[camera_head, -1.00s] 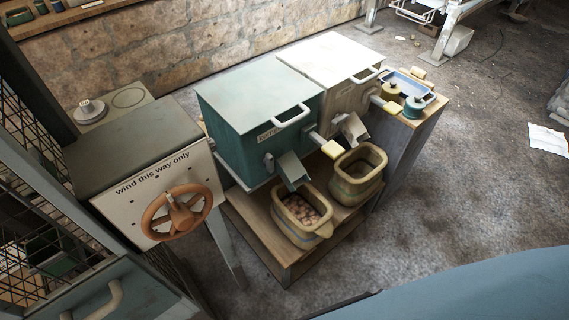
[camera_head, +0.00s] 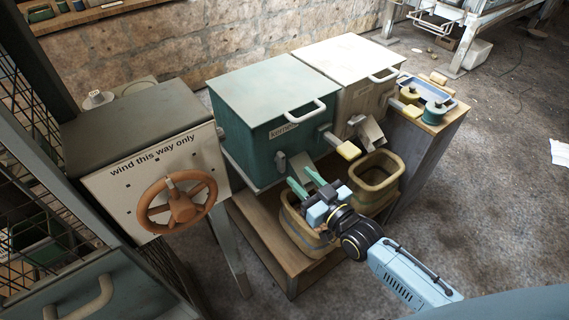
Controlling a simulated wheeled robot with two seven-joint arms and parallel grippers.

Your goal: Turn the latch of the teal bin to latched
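The teal bin (camera_head: 247,133) stands left of the white bin, with its lid down. A small upright grey piece (camera_head: 280,162), seemingly the latch, sits low on its front, left of the chute; its setting is hard to read. A lever with a yellow grip (camera_head: 348,150) sticks out at the front's right. My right gripper (camera_head: 305,180) is in front of the bin, above the left basket, its two fingers apart and pointing at the chute area. Nothing shows between them. It partly hides the chute. My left gripper is not in view.
The white bin (camera_head: 350,60) adjoins on the right. Two baskets stand below, the right one (camera_head: 378,172) empty inside. A winding box with an orange wheel (camera_head: 176,205) stands at left. A tray and pots (camera_head: 433,110) are at right. Open floor lies further right.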

